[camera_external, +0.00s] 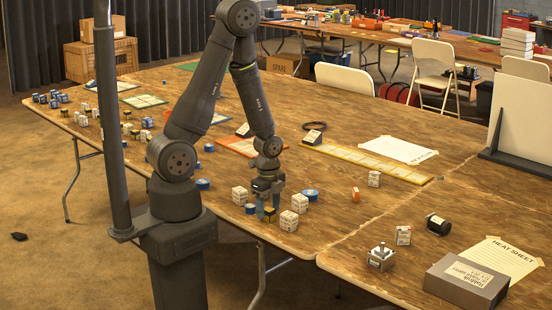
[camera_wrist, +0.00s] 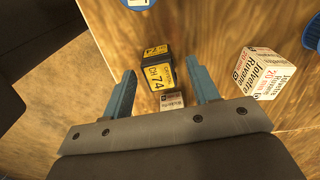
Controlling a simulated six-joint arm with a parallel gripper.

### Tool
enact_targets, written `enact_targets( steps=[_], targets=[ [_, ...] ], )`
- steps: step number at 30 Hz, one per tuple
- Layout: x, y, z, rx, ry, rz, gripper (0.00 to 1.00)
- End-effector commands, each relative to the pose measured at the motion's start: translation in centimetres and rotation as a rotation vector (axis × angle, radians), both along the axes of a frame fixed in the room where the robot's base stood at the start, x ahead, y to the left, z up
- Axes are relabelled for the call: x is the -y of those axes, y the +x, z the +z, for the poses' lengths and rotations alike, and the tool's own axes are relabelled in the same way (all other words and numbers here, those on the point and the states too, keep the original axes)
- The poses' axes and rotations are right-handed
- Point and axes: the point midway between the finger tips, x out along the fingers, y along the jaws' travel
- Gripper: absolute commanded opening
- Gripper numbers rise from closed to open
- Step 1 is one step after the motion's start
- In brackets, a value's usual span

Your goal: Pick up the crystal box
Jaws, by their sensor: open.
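A small black and yellow box marked "CH 74" (camera_wrist: 160,73), which looks like the crystal box, sits between my fingers in the wrist view. It also shows as a small yellow and black box (camera_external: 269,214) near the table's front edge. My gripper (camera_wrist: 160,67) is open, pointing down, with one blue finger on each side of the box. In the external view my gripper (camera_external: 268,206) is low over the table at the box. A gap shows beside the box, so it is not clamped. A small pale printed face (camera_wrist: 172,100) shows at its near end; I cannot tell whether it belongs to the box.
White printed boxes stand close by, one (camera_wrist: 258,74) right of my right finger, another (camera_external: 289,220) at the table edge and one (camera_external: 240,195) to the left. Blue round tins (camera_external: 310,195) lie near.

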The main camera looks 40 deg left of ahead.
Motion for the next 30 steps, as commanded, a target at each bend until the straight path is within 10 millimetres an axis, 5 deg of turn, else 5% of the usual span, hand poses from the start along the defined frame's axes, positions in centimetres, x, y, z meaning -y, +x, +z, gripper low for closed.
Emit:
enact_targets(
  steps=[13, 20, 30],
  targets=[
    [0.0, 0.01, -1.1, 0.001, 0.0, 0.0, 0.55],
    [0.0, 0.01, -1.09, 0.001, 0.0, 0.0, 0.09],
    [0.0, 0.02, -0.99, 0.001, 0.0, 0.0, 0.07]
  ],
)
